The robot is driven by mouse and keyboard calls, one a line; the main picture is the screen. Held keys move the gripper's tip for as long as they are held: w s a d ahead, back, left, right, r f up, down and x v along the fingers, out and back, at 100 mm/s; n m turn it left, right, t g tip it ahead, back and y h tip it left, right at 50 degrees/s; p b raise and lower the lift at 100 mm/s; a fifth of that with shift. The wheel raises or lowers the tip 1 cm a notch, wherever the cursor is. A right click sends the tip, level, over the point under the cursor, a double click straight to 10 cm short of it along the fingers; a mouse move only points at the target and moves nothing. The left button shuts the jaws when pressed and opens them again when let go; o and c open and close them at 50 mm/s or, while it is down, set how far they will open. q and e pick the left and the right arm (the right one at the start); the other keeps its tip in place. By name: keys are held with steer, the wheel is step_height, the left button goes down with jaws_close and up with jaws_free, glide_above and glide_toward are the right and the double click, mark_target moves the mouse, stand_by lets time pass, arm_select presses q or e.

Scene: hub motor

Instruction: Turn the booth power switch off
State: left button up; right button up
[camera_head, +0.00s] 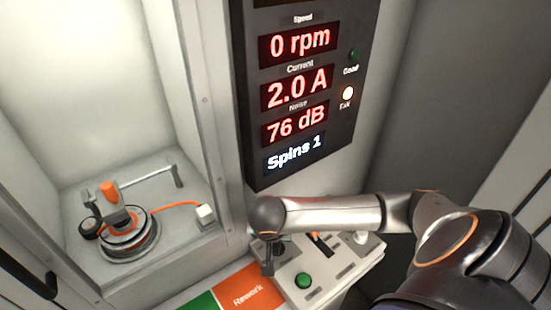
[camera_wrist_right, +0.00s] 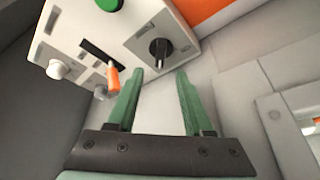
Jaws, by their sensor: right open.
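A pale control box (camera_head: 322,268) stands at the lower middle of the head view. In the right wrist view, the box (camera_wrist_right: 140,17) carries a black rotary knob (camera_wrist_right: 161,47) with a light pointer, a lever with an orange handle (camera_wrist_right: 113,79) in a dark slot, and a green button (camera_wrist_right: 108,4). Labels are too small to read, so I cannot tell which is the power switch. My right gripper (camera_wrist_right: 158,73) is open and empty. Its green fingers point at the box, with the black knob just beyond the tips. My left gripper is not in view.
A dark display panel (camera_head: 258,100) reads 0 rpm, 2.0 A, 76 dB and Spins 1, with the Fail lamp (camera_head: 348,93) lit. A hub motor (camera_head: 128,238) sits in the booth at left, with an orange cable to a white block (camera_head: 206,215). An orange Rework area (camera_head: 250,288) adjoins the box.

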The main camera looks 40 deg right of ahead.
mark_target(277, 244)
steer(key=x, duration=0.8)
jaws_close()
stand_by(0.5)
